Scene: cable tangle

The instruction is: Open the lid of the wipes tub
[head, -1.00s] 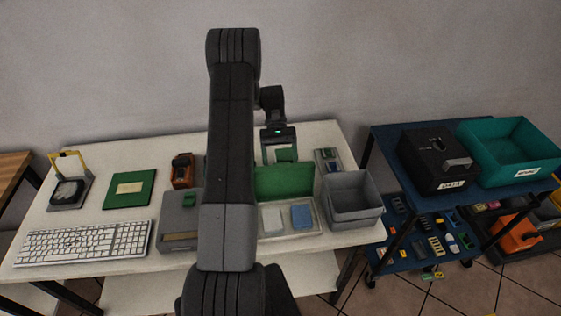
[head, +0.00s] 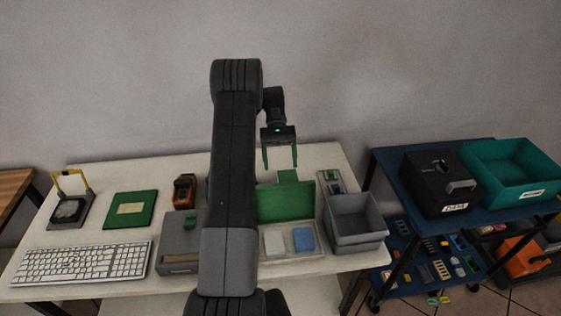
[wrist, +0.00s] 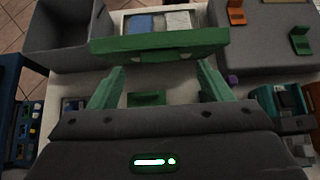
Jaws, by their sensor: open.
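The wipes tub (head: 262,259) is a pale shallow box on the white table. It holds a white pad (head: 274,241) and a blue pad (head: 303,239). Its green lid (head: 285,203) stands raised along the back edge, so the tub is open. In the wrist view the lid (wrist: 160,43) crosses in front of the pads. My gripper (head: 280,160) is open and empty, above and behind the lid, apart from it. A small green piece (head: 288,176) shows behind the lid; I cannot tell whether it joins the lid.
A grey open bin (head: 355,220) stands right of the tub. A grey box (head: 180,240) with a green handle stands left, partly behind my arm. A keyboard (head: 83,262) and green book (head: 131,208) lie further left. A blue cart (head: 387,165) stands right of the table.

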